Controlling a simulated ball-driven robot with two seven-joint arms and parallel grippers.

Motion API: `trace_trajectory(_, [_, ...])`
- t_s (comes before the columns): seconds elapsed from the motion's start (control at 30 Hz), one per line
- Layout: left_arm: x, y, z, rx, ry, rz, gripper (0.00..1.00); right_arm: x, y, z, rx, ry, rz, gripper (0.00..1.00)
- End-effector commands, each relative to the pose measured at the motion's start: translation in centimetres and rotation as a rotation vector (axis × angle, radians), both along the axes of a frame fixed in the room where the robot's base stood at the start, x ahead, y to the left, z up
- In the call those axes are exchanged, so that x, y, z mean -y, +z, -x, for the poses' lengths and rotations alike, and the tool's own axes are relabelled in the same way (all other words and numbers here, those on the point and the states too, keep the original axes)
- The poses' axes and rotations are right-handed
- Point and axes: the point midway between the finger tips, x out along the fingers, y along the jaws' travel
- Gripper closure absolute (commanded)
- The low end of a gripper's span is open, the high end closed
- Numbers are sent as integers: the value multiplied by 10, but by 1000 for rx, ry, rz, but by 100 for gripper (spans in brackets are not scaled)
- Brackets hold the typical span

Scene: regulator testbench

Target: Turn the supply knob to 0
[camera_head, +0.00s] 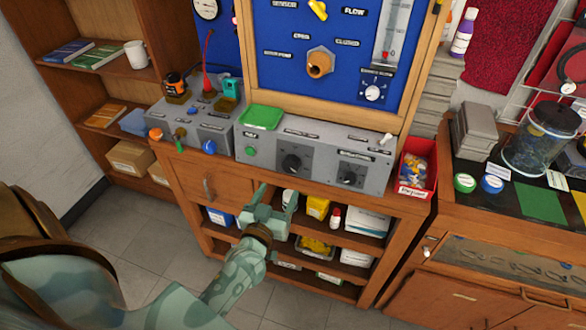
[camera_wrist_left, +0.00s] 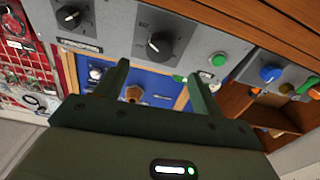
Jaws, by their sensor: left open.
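A grey control box (camera_head: 318,149) on the bench carries two black knobs, a left one (camera_head: 292,164) and a right one (camera_head: 348,178). Their labels are too small to read surely, so I cannot tell which is the supply knob. In the left wrist view, the same two knobs show: one (camera_wrist_left: 160,45) near the middle and one (camera_wrist_left: 68,17) at upper left. My left gripper (camera_head: 277,194) is open and empty, in front of and below the box, apart from both knobs. My right gripper is not in view.
A green button (camera_head: 250,151) and green pad (camera_head: 262,117) are at the box's left. A smaller grey box (camera_head: 196,127) with coloured knobs stands left of it. A red bin (camera_head: 417,170) is at the right. Shelves (camera_head: 340,241) with supplies lie below.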

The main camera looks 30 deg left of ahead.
Motion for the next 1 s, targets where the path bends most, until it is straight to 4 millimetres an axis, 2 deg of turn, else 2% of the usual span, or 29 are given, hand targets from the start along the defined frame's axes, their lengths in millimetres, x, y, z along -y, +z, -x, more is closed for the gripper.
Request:
trace_trajectory(0.03, [-4, -1, -14, 2, 0, 0, 32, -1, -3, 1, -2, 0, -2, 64])
trace_trajectory(0.2, [-14, -2, -55, 1, 0, 0, 32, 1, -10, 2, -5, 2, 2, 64])
trace_trajectory(0.4, [-23, -2, -87, -2, 0, 0, 32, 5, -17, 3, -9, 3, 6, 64])
trace_trajectory(0.6, [-25, -1, -99, -3, -1, 0, 32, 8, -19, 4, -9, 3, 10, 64])
trace_trajectory(0.83, [-25, -1, -99, -3, -1, 0, 32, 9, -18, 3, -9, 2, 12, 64])
trace_trajectory(0.87, [-25, -1, -99, -3, -1, 0, 37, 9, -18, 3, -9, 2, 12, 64])
trace_trajectory(1.0, [-25, -1, -99, -3, -1, 0, 76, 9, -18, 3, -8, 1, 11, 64])
